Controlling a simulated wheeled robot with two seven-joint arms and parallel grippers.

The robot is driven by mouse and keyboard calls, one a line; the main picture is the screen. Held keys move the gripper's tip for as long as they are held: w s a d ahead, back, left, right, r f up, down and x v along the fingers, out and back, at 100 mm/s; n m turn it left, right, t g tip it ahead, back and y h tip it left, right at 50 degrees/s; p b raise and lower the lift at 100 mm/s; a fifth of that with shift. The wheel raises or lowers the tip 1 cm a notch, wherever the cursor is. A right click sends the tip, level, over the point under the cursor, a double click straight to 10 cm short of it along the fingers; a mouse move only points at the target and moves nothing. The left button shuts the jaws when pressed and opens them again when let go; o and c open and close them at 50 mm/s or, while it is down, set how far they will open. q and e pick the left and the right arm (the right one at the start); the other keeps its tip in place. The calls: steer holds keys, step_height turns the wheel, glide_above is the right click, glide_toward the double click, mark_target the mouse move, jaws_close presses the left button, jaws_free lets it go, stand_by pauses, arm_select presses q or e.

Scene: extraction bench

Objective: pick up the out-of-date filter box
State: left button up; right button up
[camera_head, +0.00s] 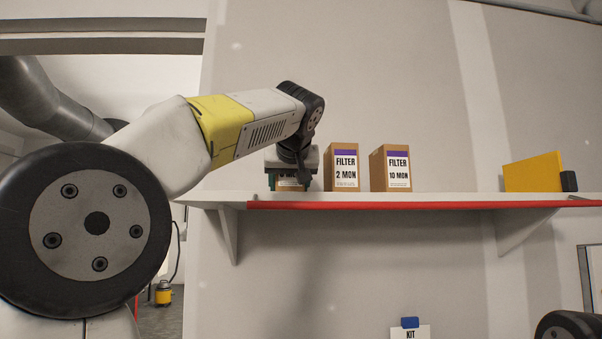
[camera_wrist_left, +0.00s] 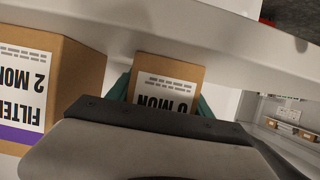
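Three brown filter boxes stand in a row on the wall shelf. The middle box (camera_head: 344,168) reads "FILTER 2 MON" and the right box (camera_head: 391,168) reads "FILTER 10 MON". The left box (camera_head: 292,185) is mostly covered by my left gripper (camera_head: 290,181). In the left wrist view, this left box (camera_wrist_left: 168,88) shows "MON" upside down, its number partly hidden. My left gripper's green fingers (camera_wrist_left: 162,100) are on either side of it; whether they press on it cannot be told. The 2 MON box (camera_wrist_left: 55,85) is beside it. My right gripper is not in view.
The shelf (camera_head: 420,204) has a red front edge. A yellow piece (camera_head: 533,172) with a dark block stands at its right end. Bare shelf lies between it and the 10 MON box. A KIT card (camera_head: 410,333) with a blue clip is below.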

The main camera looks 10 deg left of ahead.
arm_select(q)
steer(key=c, duration=0.7)
steer(key=shift+r, duration=0.15)
